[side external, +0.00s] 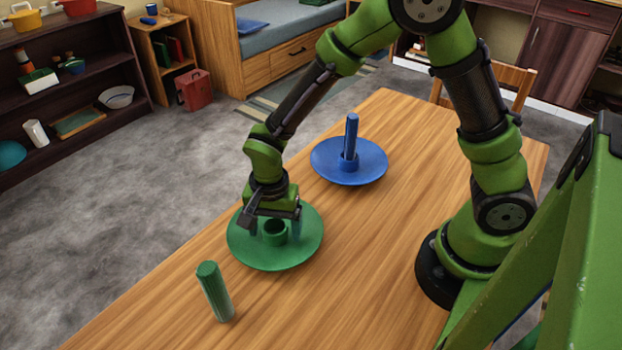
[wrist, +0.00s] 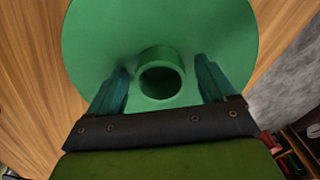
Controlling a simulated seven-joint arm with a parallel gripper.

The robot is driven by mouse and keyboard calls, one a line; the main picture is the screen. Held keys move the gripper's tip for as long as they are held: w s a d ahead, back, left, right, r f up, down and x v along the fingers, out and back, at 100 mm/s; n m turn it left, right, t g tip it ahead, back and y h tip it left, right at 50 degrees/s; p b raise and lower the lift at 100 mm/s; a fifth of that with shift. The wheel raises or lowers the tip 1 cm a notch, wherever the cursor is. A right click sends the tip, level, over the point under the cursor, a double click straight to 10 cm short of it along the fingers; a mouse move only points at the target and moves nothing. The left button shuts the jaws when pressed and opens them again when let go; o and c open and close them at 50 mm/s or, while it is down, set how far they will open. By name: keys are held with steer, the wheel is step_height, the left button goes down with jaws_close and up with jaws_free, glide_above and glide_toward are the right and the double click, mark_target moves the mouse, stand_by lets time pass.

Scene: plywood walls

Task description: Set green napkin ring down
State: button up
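The green napkin ring (side external: 275,232) sits upright on the green plate (side external: 252,252), near its middle. My gripper (side external: 274,228) is low over that plate with its fingers open on either side of the ring. In the wrist view the ring (wrist: 161,74) lies between the two fingertips (wrist: 163,78), with gaps on both sides. The green plate (wrist: 205,35) is under it. A rolled green napkin (side external: 215,291) stands on the table, leaning slightly, in front of the plate.
A blue plate (side external: 374,169) behind holds a blue ring (side external: 347,162) with a blue rolled napkin (side external: 351,132) upright in it. The wooden table (side external: 340,262) is clear between the green plate and my base.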

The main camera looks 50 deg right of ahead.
step_height(320, 180, up, 12)
steer(key=s+d+r+n+t+y, duration=0.2)
steer(key=s+d+r+n+t, duration=0.5)
steer(key=s+d+r, duration=0.3)
steer(key=shift+s+d+r+n, duration=0.25)
steer(key=shift+d+r+n, duration=0.1)
steer(key=shift+r+n, duration=0.4)
